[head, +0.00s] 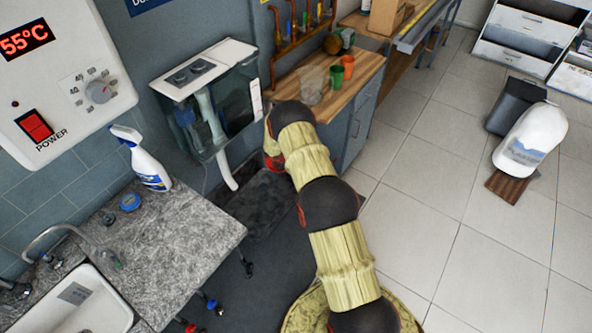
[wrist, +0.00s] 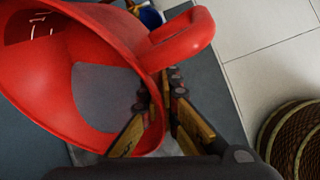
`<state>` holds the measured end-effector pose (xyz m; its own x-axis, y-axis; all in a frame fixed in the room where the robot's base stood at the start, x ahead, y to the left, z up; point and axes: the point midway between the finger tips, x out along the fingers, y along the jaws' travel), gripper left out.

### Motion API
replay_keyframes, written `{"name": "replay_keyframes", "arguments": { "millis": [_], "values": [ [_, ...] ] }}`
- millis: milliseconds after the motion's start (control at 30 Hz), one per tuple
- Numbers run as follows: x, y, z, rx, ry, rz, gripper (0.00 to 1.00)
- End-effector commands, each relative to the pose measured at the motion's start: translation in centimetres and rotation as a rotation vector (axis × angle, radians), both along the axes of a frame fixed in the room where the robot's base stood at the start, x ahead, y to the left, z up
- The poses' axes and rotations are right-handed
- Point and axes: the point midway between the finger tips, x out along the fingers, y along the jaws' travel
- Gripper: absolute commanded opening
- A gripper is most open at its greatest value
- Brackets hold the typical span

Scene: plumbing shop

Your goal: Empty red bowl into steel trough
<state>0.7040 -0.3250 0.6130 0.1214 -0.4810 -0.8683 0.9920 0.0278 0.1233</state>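The red bowl (wrist: 88,50) fills the left of the wrist view, strongly tilted, with its mouth facing the camera and its red loop handle (wrist: 185,42) at the upper right. A grey area shows inside it; I cannot tell whether it is contents. My gripper (wrist: 163,88) has one finger inside the rim and one outside, closed on the bowl's wall. In the head view my arm hides the gripper; a little red shows by its far end, but I cannot tell if it is the bowl. I cannot make out a steel trough for sure.
A sink (head: 85,308) with a tap and a stone counter (head: 185,255) stand at lower left, with a spray bottle (head: 150,165). A wall-mounted tank (head: 238,98) is beside the arm. A wooden-topped bench (head: 365,72) holds cups. Tiled floor (head: 455,190) is open at right.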

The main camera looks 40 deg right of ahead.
Motion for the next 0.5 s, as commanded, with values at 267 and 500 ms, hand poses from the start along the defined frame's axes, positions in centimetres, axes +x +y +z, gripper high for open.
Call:
{"name": "replay_keyframes", "arguments": {
  "millis": [267, 500],
  "values": [
    [0.25, 0.18, 0.34, -0.084, 0.010, 0.002, 0.00],
    [0.31, 0.32, 0.84, -0.173, 0.024, 0.003, 0.00]
  ]
}}
